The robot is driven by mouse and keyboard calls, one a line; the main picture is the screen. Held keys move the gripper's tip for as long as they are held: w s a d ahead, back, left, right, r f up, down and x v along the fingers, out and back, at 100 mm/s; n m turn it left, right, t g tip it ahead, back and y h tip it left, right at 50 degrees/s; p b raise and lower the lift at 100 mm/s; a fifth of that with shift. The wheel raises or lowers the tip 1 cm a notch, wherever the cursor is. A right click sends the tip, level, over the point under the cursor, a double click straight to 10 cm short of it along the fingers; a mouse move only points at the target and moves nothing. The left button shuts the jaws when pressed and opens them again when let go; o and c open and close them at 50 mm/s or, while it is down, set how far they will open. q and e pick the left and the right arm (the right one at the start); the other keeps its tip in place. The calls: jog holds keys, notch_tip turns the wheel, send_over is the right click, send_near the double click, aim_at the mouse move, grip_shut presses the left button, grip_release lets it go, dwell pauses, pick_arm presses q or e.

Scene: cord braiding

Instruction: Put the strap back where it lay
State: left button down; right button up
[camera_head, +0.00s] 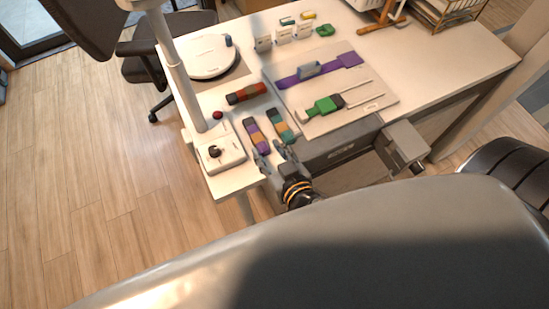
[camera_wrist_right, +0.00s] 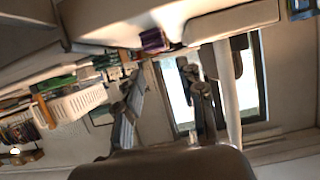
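A purple strap (camera_head: 343,62) lies across a light board (camera_head: 375,85) on the desk, with a grey block (camera_head: 309,69) on it. A green piece with a dark end (camera_head: 322,106) lies on the same board. Three multicoloured strap-like pieces lie left of the board: a red and dark one (camera_head: 247,92), a purple and orange one (camera_head: 256,135) and a teal and orange one (camera_head: 281,125). I cannot tell which is the task's strap. My right gripper (camera_head: 273,160) is open and empty at the desk's front edge, near the last two; its spread fingers show in the wrist view (camera_wrist_right: 165,110). My left gripper is not in view.
A white round device (camera_head: 208,56) stands at the back left of the desk. A joystick box (camera_head: 219,152) sits at the front left corner, beside a pole (camera_head: 178,70). Small cards (camera_head: 283,37) stand behind the board.

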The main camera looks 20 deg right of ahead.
jog(key=shift+v, duration=1.5)
